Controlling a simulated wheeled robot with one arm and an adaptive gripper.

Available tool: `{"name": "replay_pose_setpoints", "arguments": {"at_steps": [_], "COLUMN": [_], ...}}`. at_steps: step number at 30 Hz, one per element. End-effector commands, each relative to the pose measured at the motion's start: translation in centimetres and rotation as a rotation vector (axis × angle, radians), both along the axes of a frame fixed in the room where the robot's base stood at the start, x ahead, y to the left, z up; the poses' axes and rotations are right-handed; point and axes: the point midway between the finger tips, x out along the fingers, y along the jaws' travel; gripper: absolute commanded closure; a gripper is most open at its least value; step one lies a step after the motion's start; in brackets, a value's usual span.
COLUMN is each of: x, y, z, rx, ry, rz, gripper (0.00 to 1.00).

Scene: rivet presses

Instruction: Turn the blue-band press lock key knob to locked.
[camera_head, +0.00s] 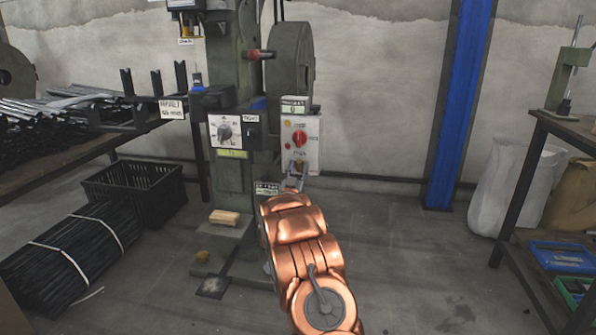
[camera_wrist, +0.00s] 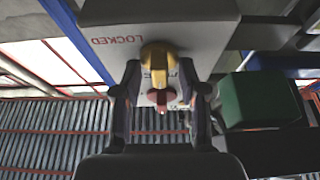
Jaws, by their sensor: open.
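The press (camera_head: 232,60) is a grey-green machine with a small blue patch on its column. A white box (camera_head: 313,150) on its right side carries a red knob (camera_head: 299,139). The yellow lock key knob (camera_head: 299,166) sits low on this box. In the wrist view the yellow key knob (camera_wrist: 157,58) stands on a white face marked LOCKED, upside down, with a small reddish part below it. My gripper (camera_head: 293,182) is at the box's lower end. In the wrist view my gripper (camera_wrist: 161,92) is open, its fingers either side of the knob; contact cannot be told.
A white dial panel (camera_head: 226,131) is left of the box. A green block (camera_wrist: 262,98) is close beside my right finger in the wrist view. A black crate (camera_head: 135,186) and rod bundles (camera_head: 72,254) lie left. A blue column (camera_head: 457,110) stands right, with clear floor before it.

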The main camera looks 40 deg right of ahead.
Motion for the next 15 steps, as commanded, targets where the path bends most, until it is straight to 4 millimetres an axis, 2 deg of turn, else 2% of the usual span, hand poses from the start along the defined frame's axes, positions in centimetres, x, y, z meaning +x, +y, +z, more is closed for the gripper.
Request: {"name": "replay_pose_setpoints", "arguments": {"at_steps": [7, 15], "x": [0.01, 0.01], "y": [-0.03, -0.01], "z": [0.02, 0.00], "rx": [0.000, -0.001], "ry": [0.000, 0.001], "rz": [0.000, 0.000], "gripper": [0.58, 0.85]}}
